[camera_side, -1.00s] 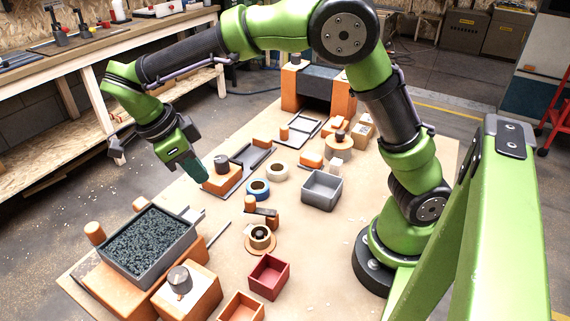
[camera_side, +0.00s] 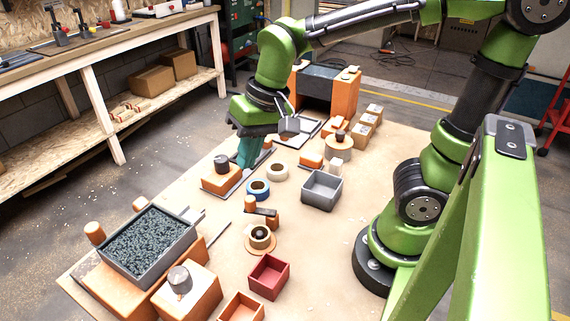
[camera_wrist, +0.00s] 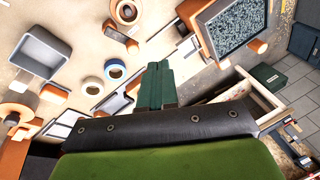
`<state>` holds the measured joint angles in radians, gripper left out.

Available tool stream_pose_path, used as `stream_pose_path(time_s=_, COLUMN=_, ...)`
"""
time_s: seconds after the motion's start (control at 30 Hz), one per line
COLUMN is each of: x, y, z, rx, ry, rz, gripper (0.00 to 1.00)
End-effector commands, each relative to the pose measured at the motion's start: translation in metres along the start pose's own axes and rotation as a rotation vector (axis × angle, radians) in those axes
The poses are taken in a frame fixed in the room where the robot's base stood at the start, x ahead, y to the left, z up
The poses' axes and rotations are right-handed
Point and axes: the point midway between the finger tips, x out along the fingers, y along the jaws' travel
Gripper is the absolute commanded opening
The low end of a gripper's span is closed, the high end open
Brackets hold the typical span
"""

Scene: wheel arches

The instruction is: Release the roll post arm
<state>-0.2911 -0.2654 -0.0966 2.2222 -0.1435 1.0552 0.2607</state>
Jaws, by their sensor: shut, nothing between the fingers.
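I cannot tell for certain which part is the roll post arm. A roll on a post (camera_side: 260,236) stands on a round wooden base at the middle front of the table. Just behind it, a short dark bar (camera_side: 264,211) lies between an orange peg and an orange block; the bar also shows in the wrist view (camera_wrist: 117,35). My gripper (camera_side: 244,164) has teal fingers, shut and empty, behind and right of an orange block with a dark cylinder (camera_side: 221,164). Contact there cannot be told. In the wrist view the fingers (camera_wrist: 159,66) are together.
A blue-rimmed tape roll (camera_side: 258,189) and a cream roll (camera_side: 277,172) lie near my gripper. A grey tray (camera_side: 321,201), a red tray (camera_side: 269,289) and a box of dark granules (camera_side: 196,232) stand around. Bare table lies right of the dark bar.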

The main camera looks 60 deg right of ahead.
Motion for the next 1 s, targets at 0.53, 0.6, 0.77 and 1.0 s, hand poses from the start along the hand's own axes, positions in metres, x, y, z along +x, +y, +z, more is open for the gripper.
stream_pose_path(time_s=0.53, x=-0.045, y=0.050, z=0.023, rx=-0.111, ry=0.309, rz=-0.122, gripper=0.26)
stream_pose_path(time_s=0.6, x=-0.039, y=0.045, z=0.016, rx=-0.126, ry=0.269, rz=-0.102, gripper=0.37)
stream_pose_path(time_s=0.77, x=-0.025, y=0.029, z=-0.007, rx=-0.245, ry=0.106, rz=0.000, gripper=0.53)
stream_pose_path(time_s=1.0, x=-0.008, y=0.011, z=-0.041, rx=-0.475, ry=-0.139, rz=0.168, gripper=0.53)
